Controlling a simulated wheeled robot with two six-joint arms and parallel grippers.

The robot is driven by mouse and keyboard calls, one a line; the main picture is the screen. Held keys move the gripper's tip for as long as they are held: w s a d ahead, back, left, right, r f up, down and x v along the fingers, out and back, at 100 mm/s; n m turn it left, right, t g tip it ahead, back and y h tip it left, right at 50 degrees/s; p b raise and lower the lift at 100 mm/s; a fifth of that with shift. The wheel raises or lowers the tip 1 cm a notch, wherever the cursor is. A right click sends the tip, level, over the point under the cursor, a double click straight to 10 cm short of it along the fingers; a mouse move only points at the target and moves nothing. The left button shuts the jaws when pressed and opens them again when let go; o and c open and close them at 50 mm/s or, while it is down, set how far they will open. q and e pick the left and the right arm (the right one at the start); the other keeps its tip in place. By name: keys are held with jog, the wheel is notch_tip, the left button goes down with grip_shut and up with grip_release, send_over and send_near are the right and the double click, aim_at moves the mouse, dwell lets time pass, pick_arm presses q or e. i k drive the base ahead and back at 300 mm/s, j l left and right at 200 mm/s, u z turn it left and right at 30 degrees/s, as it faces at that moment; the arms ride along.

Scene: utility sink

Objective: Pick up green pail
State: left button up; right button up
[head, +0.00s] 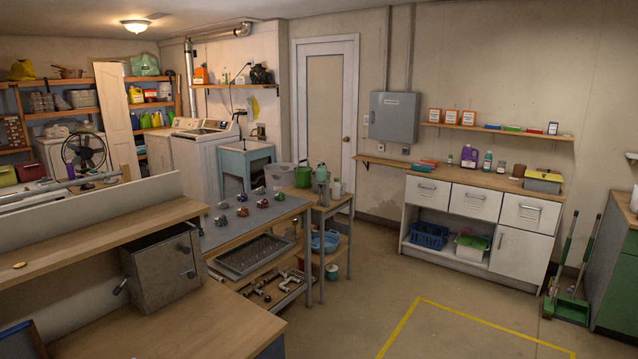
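A small green pail (303,176) stands upright on the wooden-topped side table (331,204) near the middle of the head view. The pail is some distance away, beyond the workbenches. Neither of my grippers shows in the head view.
A grey-topped bench (225,237) with several small objects stands before the side table. A wooden desk (160,318) fills the near left. White cabinets (470,207) line the right wall. Open floor (370,290) with yellow tape lies at centre right.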

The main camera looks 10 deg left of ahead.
aim_at(302, 174)
jog(key=i+l, duration=0.2)
jog(key=i, duration=0.25)
jog(key=i+l, duration=0.2)
jog(key=i, duration=0.25)
jog(key=i+l, duration=0.15)
jog(key=i, duration=0.3)
jog(key=i+l, duration=0.2)
jog(key=i, duration=0.25)
jog(key=i+l, duration=0.2)
jog(key=i, duration=0.25)
jog(key=i+l, duration=0.2)
jog(key=i, duration=0.25)
jog(key=i+j, duration=0.2)
jog(key=i, duration=0.2)
jog(key=i+j, duration=0.15)
jog(key=i, duration=0.3)
jog(key=i+j, duration=0.2)
jog(key=i, duration=0.2)
jog(key=i+j, duration=0.1)
jog(key=j, duration=0.35)
jog(key=i+j, duration=0.15)
jog(key=j, duration=0.3)
jog(key=i+j, duration=0.1)
jog(key=j, duration=0.35)
jog(key=i+j, duration=0.15)
jog(key=j, duration=0.3)
